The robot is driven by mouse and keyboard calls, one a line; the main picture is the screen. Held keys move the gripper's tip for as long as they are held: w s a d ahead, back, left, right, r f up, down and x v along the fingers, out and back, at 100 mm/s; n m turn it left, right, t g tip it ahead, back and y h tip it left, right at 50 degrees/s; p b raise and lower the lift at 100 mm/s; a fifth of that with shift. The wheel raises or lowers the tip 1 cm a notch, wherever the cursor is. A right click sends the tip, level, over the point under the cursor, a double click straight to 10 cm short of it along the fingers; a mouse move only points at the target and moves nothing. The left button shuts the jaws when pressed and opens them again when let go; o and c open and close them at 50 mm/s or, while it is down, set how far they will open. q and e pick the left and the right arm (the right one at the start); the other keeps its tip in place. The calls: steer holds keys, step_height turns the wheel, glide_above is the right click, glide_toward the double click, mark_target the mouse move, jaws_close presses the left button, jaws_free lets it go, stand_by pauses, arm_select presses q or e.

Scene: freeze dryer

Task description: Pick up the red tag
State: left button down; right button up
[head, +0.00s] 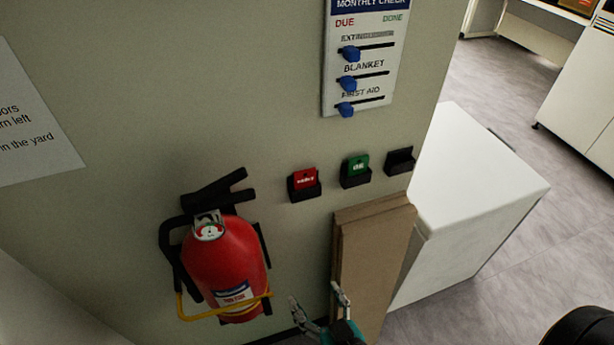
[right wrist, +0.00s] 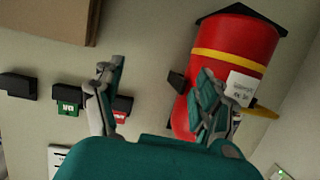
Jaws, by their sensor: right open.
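The red tag (head: 305,178) sits in a small black wall holder, its upper part showing, left of a green tag (head: 356,166) in a like holder. In the right wrist view the red tag (right wrist: 121,107) is upside down and partly hidden behind one finger. My right gripper (head: 320,300) is low in the head view, below the tag and in front of the cardboard, with its fingers spread. It is open and empty in the right wrist view (right wrist: 160,95), apart from the tag. My left gripper is not in view.
A red fire extinguisher (head: 226,262) hangs on the wall to the left of my right gripper. Flat cardboard (head: 372,262) leans below the holders. An empty black holder (head: 399,161) is at right. A checklist board (head: 362,60) is above, and a white cabinet (head: 478,190) is at right.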

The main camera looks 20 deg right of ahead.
steer(key=d+r+m+t+h, duration=0.1)
steer(key=d+r+t, duration=0.1)
steer(key=r, duration=0.7)
steer(key=d+r+t, duration=0.2)
steer(key=r, duration=0.7)
steer(key=b, duration=0.2)
glide_toward(305, 173)
steer(key=w+p, duration=0.1)
steer(key=w, duration=0.1)
steer(key=w+p, duration=0.2)
steer(key=w, duration=0.1)
steer(key=w+p, duration=0.1)
steer(key=w, duration=0.2)
steer(key=shift+a+r, duration=0.2)
steer(key=shift+r, duration=0.15)
steer(key=shift+w+f, duration=0.15)
steer(key=shift+w, duration=0.15)
steer(key=shift+s, duration=0.1)
steer(key=shift+c, duration=0.5)
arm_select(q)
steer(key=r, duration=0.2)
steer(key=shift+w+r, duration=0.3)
arm_select(e)
steer(key=c, duration=0.8)
